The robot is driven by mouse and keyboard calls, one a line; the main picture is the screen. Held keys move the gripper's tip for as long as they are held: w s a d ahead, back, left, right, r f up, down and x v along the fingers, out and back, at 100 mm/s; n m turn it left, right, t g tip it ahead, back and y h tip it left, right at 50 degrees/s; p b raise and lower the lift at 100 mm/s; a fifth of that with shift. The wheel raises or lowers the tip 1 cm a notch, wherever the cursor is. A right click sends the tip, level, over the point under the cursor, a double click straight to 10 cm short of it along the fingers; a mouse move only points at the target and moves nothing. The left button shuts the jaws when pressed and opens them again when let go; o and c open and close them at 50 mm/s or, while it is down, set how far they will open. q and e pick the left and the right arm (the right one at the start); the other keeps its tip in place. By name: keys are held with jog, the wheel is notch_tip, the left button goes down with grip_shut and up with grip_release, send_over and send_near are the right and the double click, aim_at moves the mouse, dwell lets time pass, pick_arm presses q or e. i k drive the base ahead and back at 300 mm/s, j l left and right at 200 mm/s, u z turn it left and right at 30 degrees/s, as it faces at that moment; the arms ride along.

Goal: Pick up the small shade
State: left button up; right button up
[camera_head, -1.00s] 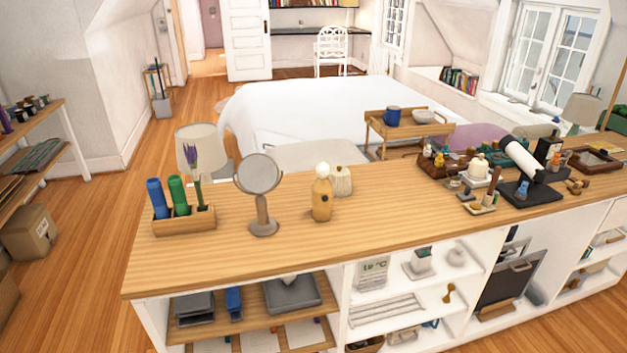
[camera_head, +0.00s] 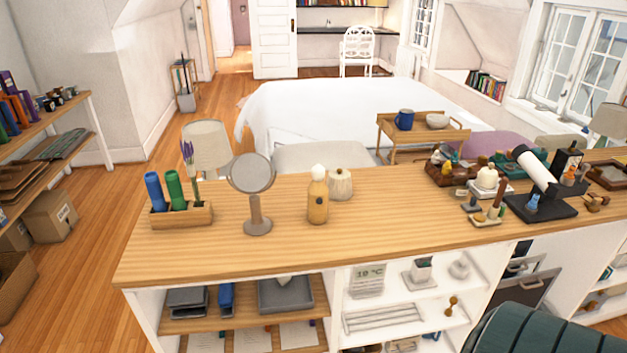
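Two lamp shades show, and I cannot tell which one is the small shade. A pale beige shade (camera_head: 206,145) stands behind the counter's left part, partly hidden by the planter's flowers and the round mirror. Another beige shade (camera_head: 609,122) is at the right edge, beyond the counter and near the window, cut off by the frame. Neither of my grippers is in view.
A long wooden counter (camera_head: 300,246) with open shelves below spans the view. On it are a wooden planter (camera_head: 182,217), a round mirror (camera_head: 251,172), a yellow bottle (camera_head: 318,201) and cluttered items at right. A dark green ribbed object (camera_head: 530,332) fills the lower right. Floor is open at left.

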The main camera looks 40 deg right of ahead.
aim_at(339, 179)
jog(key=k+l+u, duration=0.2)
jog(key=l, duration=0.3)
jog(key=k+l+u, duration=0.15)
jog(key=k+l, duration=0.2)
jog(key=l, duration=0.15)
jog(key=k+l+u, duration=0.2)
jog(key=l, duration=0.25)
jog(key=k+l, duration=0.75)
jog(key=l, duration=0.1)
